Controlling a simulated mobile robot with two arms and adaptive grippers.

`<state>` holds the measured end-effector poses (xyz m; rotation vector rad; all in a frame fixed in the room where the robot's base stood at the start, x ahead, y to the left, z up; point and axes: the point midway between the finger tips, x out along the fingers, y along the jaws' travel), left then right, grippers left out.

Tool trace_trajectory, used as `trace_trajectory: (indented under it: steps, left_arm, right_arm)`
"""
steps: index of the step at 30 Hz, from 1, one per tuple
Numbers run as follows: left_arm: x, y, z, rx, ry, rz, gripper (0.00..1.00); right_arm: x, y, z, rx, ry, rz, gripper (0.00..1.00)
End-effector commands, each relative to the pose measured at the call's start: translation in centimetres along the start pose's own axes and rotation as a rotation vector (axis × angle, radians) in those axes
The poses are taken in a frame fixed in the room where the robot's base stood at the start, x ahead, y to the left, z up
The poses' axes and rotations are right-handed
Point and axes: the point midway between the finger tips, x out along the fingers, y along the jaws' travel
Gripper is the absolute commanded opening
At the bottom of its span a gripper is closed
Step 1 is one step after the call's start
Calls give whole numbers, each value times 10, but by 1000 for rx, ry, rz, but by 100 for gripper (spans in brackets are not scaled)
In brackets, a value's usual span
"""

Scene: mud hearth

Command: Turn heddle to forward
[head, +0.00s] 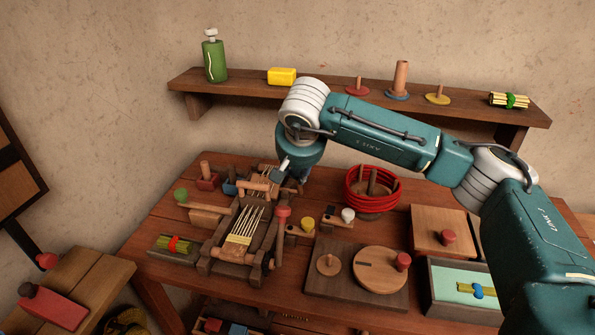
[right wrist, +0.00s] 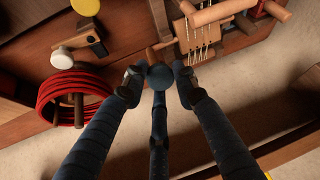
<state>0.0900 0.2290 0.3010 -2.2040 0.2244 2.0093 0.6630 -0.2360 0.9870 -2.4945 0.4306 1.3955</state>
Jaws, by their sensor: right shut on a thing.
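A small wooden loom (head: 222,253) with pale warp threads (head: 246,222) stands on the table, left of centre. At its far part is a wooden crosspiece (head: 253,185), which seems to be the heddle. My right gripper (head: 284,180) reaches down at the loom's far right side, partly hidden by its own wrist. In the right wrist view its fingers (right wrist: 158,82) close around a small wooden part beside the loom frame; the grip point is mostly hidden. The loom threads (right wrist: 203,35) show at the top there. My left gripper is not in view.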

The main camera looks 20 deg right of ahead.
Motion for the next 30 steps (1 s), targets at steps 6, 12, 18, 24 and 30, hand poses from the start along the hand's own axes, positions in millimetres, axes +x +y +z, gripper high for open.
trace_trajectory:
  steps: [6, 12, 18, 24, 30]
  left_arm:
    - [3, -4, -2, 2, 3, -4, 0]
    - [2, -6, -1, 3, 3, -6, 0]
    - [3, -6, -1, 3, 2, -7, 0]
    - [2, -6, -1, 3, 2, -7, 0]
    - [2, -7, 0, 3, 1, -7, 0]
  right_arm:
    - [8, -2, 17, -12, -33, 3, 0]
    - [7, -2, 18, -14, -33, 4, 0]
    - [7, -2, 18, -15, -33, 4, 46]
    - [6, -2, 15, -11, -29, 2, 46]
    - [5, -2, 13, -9, -26, 0, 46]
